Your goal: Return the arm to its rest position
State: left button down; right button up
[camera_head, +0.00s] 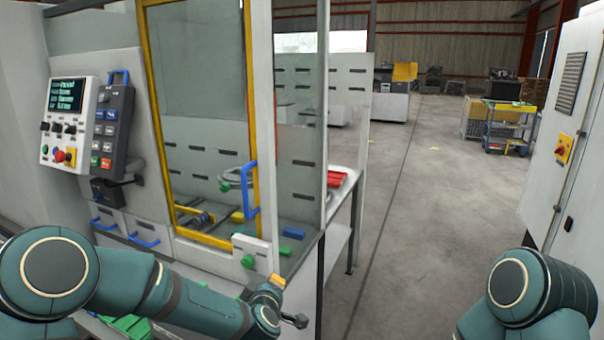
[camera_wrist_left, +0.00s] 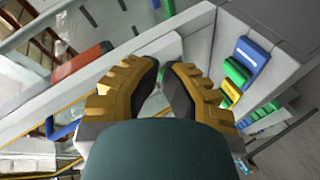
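My left arm (camera_head: 190,303) reaches in from the lower left of the head view, in front of the machine. Its gripper (camera_head: 272,292) is small and partly turned away there, near the machine's front corner. In the left wrist view the two gold fingers of the left gripper (camera_wrist_left: 165,68) stand a little apart with nothing between them. My right arm (camera_head: 530,292) shows only as a bent teal link at the lower right. The right gripper is outside both views.
The machine has a yellow-framed door (camera_head: 253,110) with a blue handle (camera_head: 249,190) and a control panel (camera_head: 68,125). A green button box (camera_head: 252,255) sits close to my left gripper. A grey cabinet (camera_head: 575,130) stands at right. The floor (camera_head: 425,200) between is clear.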

pick_arm(q)
jog(key=s+f+m+g+h, duration=0.3)
jog(key=s+f+m+g, duration=0.25)
jog(key=s+f, duration=0.75)
jog(key=s+a+f+m+g, duration=0.1)
jog(key=s+f+m+g, duration=0.1)
jog(key=s+f, duration=0.3)
jog(key=s+f+m+g, duration=0.2)
jog(key=s+f+g, duration=0.2)
jog(key=s, duration=0.7)
notch_tip(320, 180, down, 2)
jog(key=shift+s+a+f+g, duration=0.15)
jog(key=shift+a+g, duration=0.2)
jog(key=shift+a, duration=0.05)
